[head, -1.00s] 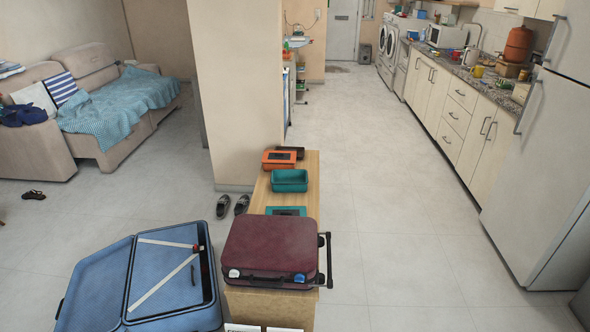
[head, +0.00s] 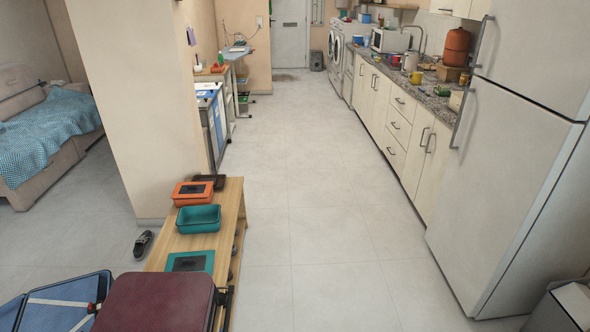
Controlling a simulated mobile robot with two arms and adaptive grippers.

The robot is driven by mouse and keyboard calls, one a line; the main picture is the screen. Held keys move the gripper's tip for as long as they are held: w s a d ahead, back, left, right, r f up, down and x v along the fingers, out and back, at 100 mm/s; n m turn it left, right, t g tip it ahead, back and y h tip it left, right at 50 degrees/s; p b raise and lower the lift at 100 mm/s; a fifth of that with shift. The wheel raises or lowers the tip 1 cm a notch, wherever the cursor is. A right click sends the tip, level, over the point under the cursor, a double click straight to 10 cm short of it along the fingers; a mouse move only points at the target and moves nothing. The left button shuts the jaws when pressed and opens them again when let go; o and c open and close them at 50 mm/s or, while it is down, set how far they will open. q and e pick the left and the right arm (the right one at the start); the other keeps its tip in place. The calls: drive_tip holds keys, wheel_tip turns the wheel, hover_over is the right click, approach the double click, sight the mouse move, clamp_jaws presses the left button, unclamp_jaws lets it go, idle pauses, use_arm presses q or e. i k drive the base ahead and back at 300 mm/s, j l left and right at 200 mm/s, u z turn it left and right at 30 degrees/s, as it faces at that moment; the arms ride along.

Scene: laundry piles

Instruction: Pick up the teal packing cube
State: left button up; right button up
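A teal packing cube (head: 176,261) with a dark panel on top lies on the wooden bench, just behind the maroon suitcase, which may hide its near edge. An open teal bin (head: 199,226) stands right behind it on the same bench. Neither of my grippers is in view, so nothing shows near the cube.
The wooden bench (head: 226,222) also bears an orange case (head: 191,201) and a dark item behind it. The maroon suitcase (head: 155,305) is at the front, an open blue suitcase (head: 62,303) to its left. The floor (head: 320,235) right of the bench is clear, up to the fridge (head: 500,190).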

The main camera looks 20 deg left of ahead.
sight(201, 219)
drive_tip(key=i+l, duration=0.15)
drive_tip(key=i, duration=0.35)
drive_tip(key=i+l, duration=0.1)
drive_tip(key=i, duration=0.45)
drive_tip(key=i+j+u, duration=0.15)
drive_tip(key=i+u, duration=0.6)
drive_tip(key=i+l+u, duration=0.15)
drive_tip(key=i+u, duration=0.25)
drive_tip(key=i+l+u, duration=0.35)
drive_tip(key=i+u, duration=0.4)
drive_tip(key=i+l+u, duration=0.25)
drive_tip(key=u, duration=0.2)
drive_tip(key=i+l+u, duration=0.4)
drive_tip(key=i+j, duration=0.05)
